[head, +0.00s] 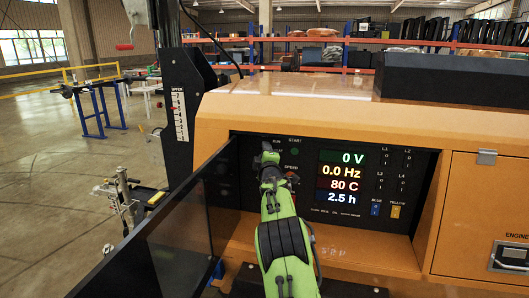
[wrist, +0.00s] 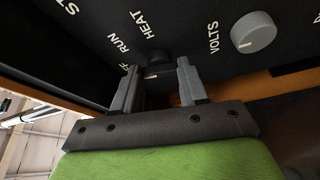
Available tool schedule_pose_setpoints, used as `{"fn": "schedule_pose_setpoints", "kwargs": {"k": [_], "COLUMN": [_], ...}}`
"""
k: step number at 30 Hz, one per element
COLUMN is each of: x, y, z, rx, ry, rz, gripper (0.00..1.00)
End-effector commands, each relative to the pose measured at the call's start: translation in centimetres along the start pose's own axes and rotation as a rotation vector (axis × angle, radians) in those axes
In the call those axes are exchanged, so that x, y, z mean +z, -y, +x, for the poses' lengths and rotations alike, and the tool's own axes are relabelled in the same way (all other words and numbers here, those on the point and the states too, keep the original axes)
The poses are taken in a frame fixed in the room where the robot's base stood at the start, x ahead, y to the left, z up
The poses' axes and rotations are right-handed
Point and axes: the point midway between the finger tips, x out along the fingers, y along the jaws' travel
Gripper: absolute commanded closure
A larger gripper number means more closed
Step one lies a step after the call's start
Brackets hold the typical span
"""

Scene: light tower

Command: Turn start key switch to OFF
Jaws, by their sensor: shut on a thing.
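The start key switch (wrist: 156,58) is a dark knob on the black control panel (wrist: 90,45). In the wrist view it sits between the two grey fingers of my gripper (wrist: 158,67), which is shut on it. The labels HEAT, RUN and a partly hidden "FF" show around its left side, with a cut-off "ST" farther left. A small light mark shows on the knob, but I cannot tell for sure which label it points to. In the head view my gripper (head: 268,160) is at the panel's left part and hides the switch.
A grey VOLTS knob (wrist: 253,32) is right of the switch. The lit display (head: 342,176) reads 0 V, 0.0 Hz, 80 C and 2.5 h. A dark open door panel (head: 185,240) stands close on the left of my arm. An orange side door (head: 480,215) is at right.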

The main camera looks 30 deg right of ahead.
Motion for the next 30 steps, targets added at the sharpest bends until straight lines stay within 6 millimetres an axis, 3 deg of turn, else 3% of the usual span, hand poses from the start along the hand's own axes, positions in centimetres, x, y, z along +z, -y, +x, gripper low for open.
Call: {"fn": "schedule_pose_setpoints", "kwargs": {"k": [13,30], "x": [-0.08,-0.06], "y": [-0.26,-0.17], "z": [0.03,0.02], "rx": [-0.085,-0.097], "ry": [-0.001,-0.001], "rz": [-0.205,-0.233], "gripper": [0.88,0.88]}}
